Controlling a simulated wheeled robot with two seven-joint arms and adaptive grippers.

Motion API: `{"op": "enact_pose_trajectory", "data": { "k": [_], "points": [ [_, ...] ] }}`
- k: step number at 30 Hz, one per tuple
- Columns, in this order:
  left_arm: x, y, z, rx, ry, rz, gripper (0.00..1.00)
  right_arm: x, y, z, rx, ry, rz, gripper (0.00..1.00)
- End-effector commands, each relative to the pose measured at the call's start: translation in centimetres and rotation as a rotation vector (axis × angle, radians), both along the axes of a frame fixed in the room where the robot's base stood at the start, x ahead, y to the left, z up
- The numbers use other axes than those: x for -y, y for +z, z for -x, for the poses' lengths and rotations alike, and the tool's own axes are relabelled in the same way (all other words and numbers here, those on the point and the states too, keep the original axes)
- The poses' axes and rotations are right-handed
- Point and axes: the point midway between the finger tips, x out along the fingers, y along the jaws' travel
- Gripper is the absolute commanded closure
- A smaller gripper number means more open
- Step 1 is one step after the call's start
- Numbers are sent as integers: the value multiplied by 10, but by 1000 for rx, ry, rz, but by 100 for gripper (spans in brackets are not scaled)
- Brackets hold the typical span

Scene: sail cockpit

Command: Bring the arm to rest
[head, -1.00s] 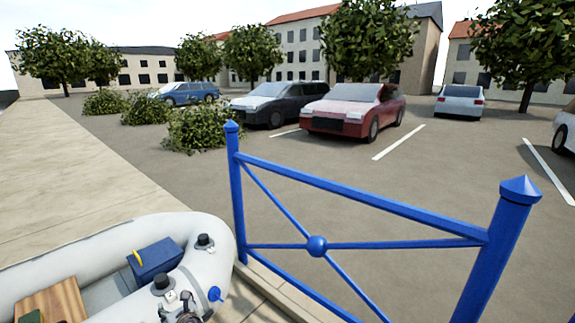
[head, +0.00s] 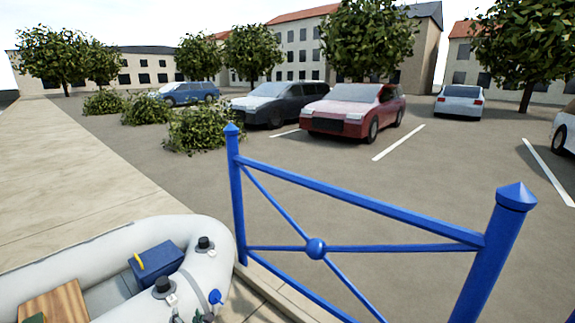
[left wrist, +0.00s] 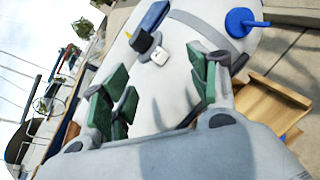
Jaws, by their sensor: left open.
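My left gripper (left wrist: 160,92) shows in the left wrist view with its green-padded fingers spread apart and nothing between them. It is in front of the light grey inflatable boat (left wrist: 165,75). In the head view only a small part of my left gripper (head: 203,319) shows at the bottom edge, by the tube of the boat (head: 212,240); the rest is cut off. My right gripper is in neither view.
The boat holds a blue box (head: 157,262) and a wooden board (head: 52,303). A blue metal railing (head: 355,202) stands right of the boat. Stone paving (head: 75,175) lies behind the boat. Parked cars (head: 352,112) stand farther off.

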Motion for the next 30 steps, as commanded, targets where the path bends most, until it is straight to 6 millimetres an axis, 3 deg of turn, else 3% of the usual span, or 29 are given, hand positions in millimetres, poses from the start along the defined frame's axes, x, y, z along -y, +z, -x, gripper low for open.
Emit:
{"op": "enact_pose_trajectory", "data": {
  "k": [10,17,23,30],
  "points": [
    [40,-49,18,-255,-318,-430,40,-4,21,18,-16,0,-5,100],
    [71,-95,46,-423,-561,-701,40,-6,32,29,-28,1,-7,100],
    [97,-140,83,-563,-793,-924,40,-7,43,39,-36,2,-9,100],
    [120,-197,146,-720,-1099,-1179,40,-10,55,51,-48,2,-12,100]
  ]
}}
